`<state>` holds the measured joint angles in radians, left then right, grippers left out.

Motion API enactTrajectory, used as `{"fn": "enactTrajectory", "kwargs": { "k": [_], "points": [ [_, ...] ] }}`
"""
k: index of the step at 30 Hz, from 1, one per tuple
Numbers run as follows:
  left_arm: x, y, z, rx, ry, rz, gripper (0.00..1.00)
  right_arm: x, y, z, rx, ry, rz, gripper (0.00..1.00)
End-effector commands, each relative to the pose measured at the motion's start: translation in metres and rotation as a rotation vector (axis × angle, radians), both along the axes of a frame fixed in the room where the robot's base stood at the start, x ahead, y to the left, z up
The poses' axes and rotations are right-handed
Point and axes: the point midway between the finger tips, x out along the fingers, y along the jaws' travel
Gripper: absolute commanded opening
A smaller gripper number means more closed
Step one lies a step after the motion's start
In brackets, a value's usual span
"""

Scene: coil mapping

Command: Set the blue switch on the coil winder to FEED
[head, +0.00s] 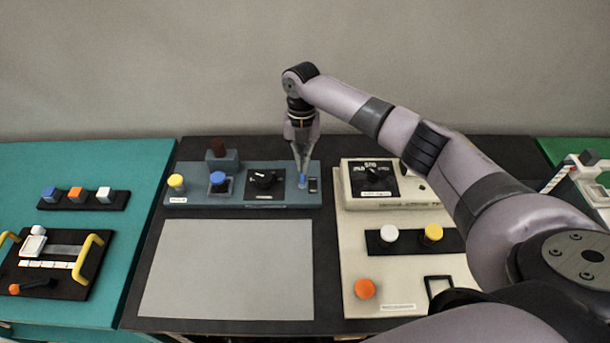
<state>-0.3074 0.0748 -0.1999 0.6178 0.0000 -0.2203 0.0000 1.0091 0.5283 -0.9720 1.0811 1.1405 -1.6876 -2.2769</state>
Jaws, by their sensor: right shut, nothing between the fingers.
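A blue-grey panel (230,198) at the back of the middle table has a small blue part (303,179) at its right end, which looks like the blue switch. My right gripper (303,172) points down right at it, with shut fingers and nothing held. The fingertips overlap the blue part in the picture. I cannot tell whether they touch it or which way the switch is set. A small black plate (313,186) sits just to its right. The panel's label is too small to read, so I cannot confirm that it is the coil winder. My left gripper is not in view.
The panel also has a yellow button (176,182), a blue button (218,180) and a black knob (263,180). A cream device (355,255) stands to the right under my right arm. A bare grey mat (230,270) lies in front of the panel.

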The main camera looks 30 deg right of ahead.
Motion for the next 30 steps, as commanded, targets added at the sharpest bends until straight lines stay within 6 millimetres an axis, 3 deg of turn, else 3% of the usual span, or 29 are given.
{"fn": "enactTrajectory", "kwargs": {
  "k": [1, 9, 30],
  "points": [
    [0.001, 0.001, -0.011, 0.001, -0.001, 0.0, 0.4, 0.008, -0.002, 0.004, 0.002, -0.004, -0.002, 0.0],
    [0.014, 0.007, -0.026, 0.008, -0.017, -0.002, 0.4, 0.033, -0.015, 0.035, 0.001, -0.003, 0.0, 0.0],
    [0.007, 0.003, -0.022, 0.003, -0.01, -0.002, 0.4, 0.036, -0.017, 0.047, 0.001, -0.001, 0.001, 0.0]
  ]
}}
